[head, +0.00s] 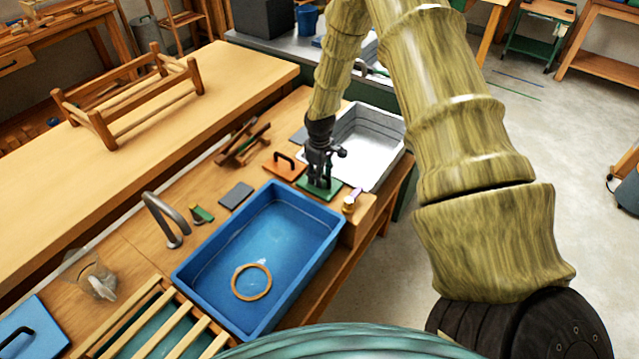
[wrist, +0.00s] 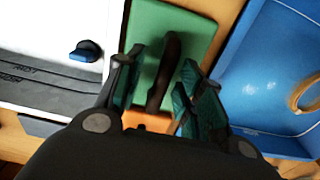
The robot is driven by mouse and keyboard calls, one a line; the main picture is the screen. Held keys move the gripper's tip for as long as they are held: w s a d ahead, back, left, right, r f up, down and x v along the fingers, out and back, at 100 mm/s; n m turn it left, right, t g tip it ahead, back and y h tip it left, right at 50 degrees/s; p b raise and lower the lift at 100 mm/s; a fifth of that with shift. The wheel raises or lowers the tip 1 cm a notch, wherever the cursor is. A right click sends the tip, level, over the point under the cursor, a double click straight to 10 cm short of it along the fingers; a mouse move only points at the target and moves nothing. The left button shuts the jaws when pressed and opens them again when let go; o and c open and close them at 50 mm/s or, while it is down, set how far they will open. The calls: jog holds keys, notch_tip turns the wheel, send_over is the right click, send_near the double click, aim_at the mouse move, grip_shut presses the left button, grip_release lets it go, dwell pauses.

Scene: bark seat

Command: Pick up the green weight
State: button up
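The green weight is a flat green plate with a dark arched handle. In the head view its plate (head: 309,187) lies on the bench between the blue tub and the white tray, partly hidden by my gripper (head: 320,174). In the wrist view the green weight (wrist: 150,35) fills the upper middle, its handle upright. My gripper (wrist: 160,85) is over it with the fingers apart, one on each side of the handle. I see gaps between the fingers and the handle.
An orange plate with a dark handle (head: 285,166) lies close beside the green weight. The blue tub (head: 208,262) holds a tan ring (head: 251,282). The white tray (head: 389,154) stands behind. A wooden block (head: 360,222) with a small brass-coloured item is at the right.

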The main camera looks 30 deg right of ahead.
jog(key=shift+c, duration=0.5)
grip_shut()
jog(key=shift+w+r, duration=0.1)
jog(key=shift+r, duration=0.05)
jog(key=shift+r+b, duration=0.95)
jog(key=shift+r, duration=0.7)
jog(key=s+a+b, duration=0.2)
jog(key=s+a, duration=0.2)
jog(key=s, duration=0.2)
jog(key=s+a+r+b, duration=0.1)
jog(key=s+a+b, duration=0.1)
jog(key=s+a, duration=0.3)
jog(key=shift+s+r, duration=0.25)
jog(key=shift+s, duration=0.95)
